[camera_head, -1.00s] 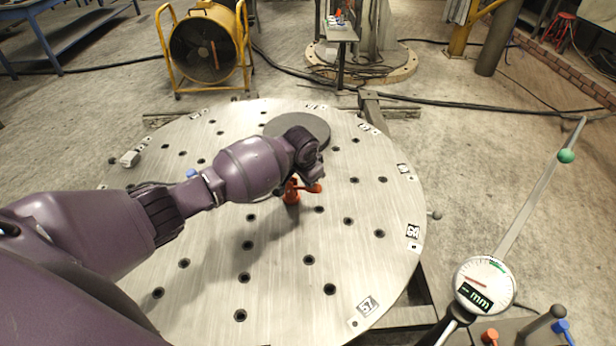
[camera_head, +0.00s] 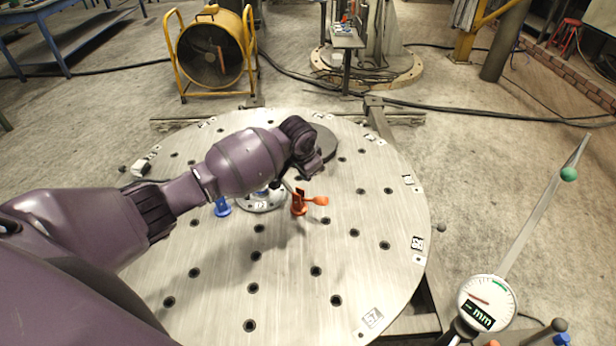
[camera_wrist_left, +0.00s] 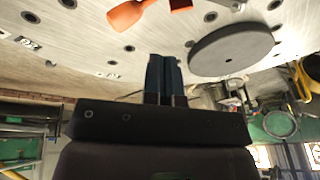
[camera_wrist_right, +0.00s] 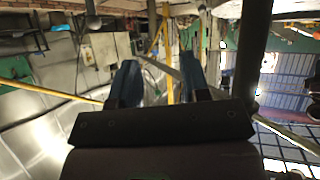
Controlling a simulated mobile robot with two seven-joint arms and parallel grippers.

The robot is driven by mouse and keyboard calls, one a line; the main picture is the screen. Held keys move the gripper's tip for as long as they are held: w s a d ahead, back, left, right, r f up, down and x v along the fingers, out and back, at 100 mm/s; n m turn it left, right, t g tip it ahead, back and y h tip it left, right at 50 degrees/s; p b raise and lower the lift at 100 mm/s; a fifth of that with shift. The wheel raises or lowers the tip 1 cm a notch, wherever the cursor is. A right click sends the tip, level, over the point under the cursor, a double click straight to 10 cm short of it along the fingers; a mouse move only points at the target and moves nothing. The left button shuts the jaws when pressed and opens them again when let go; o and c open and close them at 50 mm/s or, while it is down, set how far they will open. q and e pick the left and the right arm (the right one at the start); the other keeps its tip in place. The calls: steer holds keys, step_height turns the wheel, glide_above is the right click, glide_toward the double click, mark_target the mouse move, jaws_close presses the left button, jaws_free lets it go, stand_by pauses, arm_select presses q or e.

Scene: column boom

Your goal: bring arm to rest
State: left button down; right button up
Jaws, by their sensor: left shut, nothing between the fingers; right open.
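My left arm reaches in from the left over a round steel table (camera_head: 290,270) with several dark holes. My left gripper, at the end of that arm, is mostly hidden by the wrist in the head view. In the left wrist view the left gripper (camera_wrist_left: 164,75) shows its two dark fingers shut together, with nothing between them. An orange clamp (camera_head: 299,203) stands on the table just below the wrist, apart from it. My right gripper (camera_wrist_right: 158,80) shows in the right wrist view, open and empty; it is out of the head view.
A blue clamp (camera_head: 222,207) and a pale round flange (camera_head: 262,200) sit by the forearm. A dark grey disc (camera_head: 325,146) lies behind the wrist. A dial gauge (camera_head: 487,302) with a long bar stands at right. A yellow fan (camera_head: 211,52) stands beyond the table.

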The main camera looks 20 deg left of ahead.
arm_select(q)
steer(key=w+d+r+m+t+h, duration=0.1)
steer(key=d+r+t+h, duration=0.1)
steer(key=d+r+t, duration=0.3)
steer(key=w+d+r+t+h, duration=0.1)
steer(key=r+t, duration=0.2)
steer(key=r, duration=0.3)
steer(key=s+a+f+n+y, duration=0.1)
steer(key=s+a+f+n, duration=0.1)
steer(key=s+f, duration=0.4)
steer(key=s+a+f+n+y, duration=0.1)
steer(key=s+f, duration=0.6)
steer(key=s, duration=0.9)
steer(key=s+a+f+n+y, duration=0.1)
steer(key=s+a+f, duration=0.3)
steer(key=s, duration=0.7)
step_height(320, 180, down, 3)
steer(key=shift+s+r+n, duration=0.1)
steer(key=shift+s+n, duration=0.3)
steer(key=shift+n, duration=0.5)
